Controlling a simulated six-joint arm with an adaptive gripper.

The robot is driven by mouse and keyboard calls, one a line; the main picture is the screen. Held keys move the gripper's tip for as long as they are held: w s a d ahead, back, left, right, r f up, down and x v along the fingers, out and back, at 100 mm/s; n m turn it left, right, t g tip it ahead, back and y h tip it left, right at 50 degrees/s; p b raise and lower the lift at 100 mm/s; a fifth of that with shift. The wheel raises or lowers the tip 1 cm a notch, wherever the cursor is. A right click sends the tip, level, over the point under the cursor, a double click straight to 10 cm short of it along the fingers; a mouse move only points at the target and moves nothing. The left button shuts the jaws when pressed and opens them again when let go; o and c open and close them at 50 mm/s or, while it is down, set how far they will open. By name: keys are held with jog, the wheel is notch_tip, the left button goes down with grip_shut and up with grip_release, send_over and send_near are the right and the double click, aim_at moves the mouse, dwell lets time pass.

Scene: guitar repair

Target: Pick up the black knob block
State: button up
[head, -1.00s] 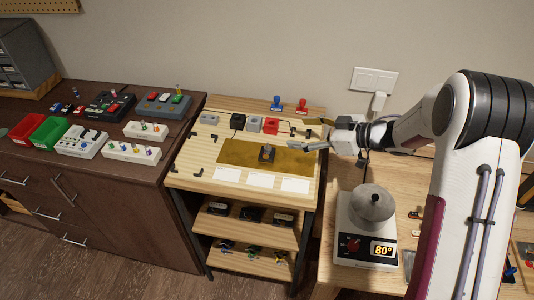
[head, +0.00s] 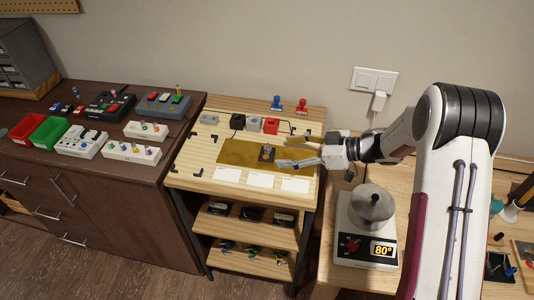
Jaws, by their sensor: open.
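A black block (head: 237,121) stands in a row near the back of the light wooden bench. A small dark piece (head: 267,153) with a grey base sits on the brown mat (head: 235,152); at this size I cannot tell which of the two is the knob block. My gripper (head: 283,152) is open and empty, its fingers pointing left over the right part of the mat. The fingertips are just right of the small dark piece. I cannot tell how high they are above the mat.
A grey-white block (head: 253,124), a red block (head: 270,125) and a grey piece (head: 209,118) share the back row. Blue (head: 277,103) and red (head: 303,106) stamp-like items stand behind. White cards (head: 262,180) lie in front. A heater with a pot (head: 371,207) stands right.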

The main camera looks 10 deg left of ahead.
aim_at(264, 152)
jog(key=shift+w+a+f, duration=0.1)
jog(key=shift+a+f, duration=0.1)
jog(key=shift+a, duration=0.25)
jog(key=shift+x, duration=2.65)
jog(key=shift+c, duration=0.2)
jog(key=c, duration=1.2)
